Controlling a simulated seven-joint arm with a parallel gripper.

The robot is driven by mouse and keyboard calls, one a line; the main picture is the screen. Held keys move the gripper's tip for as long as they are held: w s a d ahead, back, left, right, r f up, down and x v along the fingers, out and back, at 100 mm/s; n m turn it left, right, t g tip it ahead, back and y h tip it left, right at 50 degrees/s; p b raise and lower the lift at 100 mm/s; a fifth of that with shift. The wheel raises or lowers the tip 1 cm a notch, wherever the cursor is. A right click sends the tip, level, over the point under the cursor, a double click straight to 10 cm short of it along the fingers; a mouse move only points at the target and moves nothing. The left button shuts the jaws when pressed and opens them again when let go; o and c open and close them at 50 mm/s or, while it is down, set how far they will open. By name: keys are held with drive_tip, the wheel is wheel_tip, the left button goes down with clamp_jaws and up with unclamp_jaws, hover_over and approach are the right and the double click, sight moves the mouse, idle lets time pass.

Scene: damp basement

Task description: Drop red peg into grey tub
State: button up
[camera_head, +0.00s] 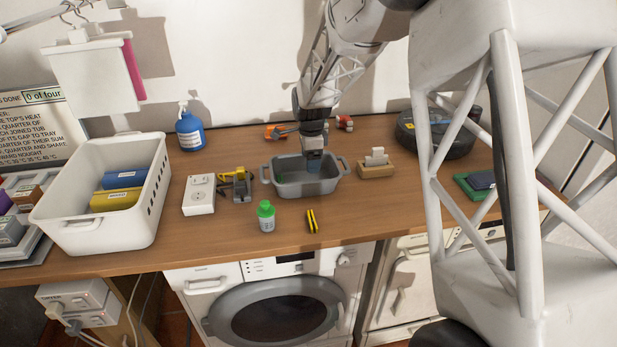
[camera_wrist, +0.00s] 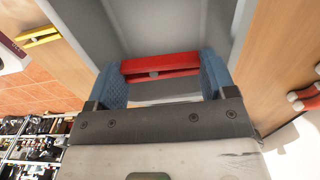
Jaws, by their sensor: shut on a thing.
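The grey tub (camera_head: 306,188) stands on the wooden worktop, with two side handles. My gripper (camera_head: 314,166) points down over the tub's inside, near its back wall. In the wrist view my gripper (camera_wrist: 162,80) has its two blue fingers shut on the red peg (camera_wrist: 160,66), which lies crosswise between them. The grey tub's walls (camera_wrist: 185,20) surround the peg in that view. In the head view the peg is hidden by the fingers and tub. Whether the peg touches the tub floor, I cannot tell. A small green thing shows inside the tub's left end.
A green-capped bottle (camera_head: 266,216) and a yellow-black peg (camera_head: 312,221) stand in front of the tub. A wooden block holder (camera_head: 376,168) is close on the right. A socket box (camera_head: 199,195) and white basket (camera_head: 76,232) are left. A blue spray bottle (camera_head: 189,131) stands behind.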

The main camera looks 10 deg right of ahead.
drive_tip(key=shift+f, duration=0.1)
drive_tip(key=o, duration=0.8)
drive_tip(key=shift+o, duration=0.2)
drive_tip(key=shift+r, duration=3.9)
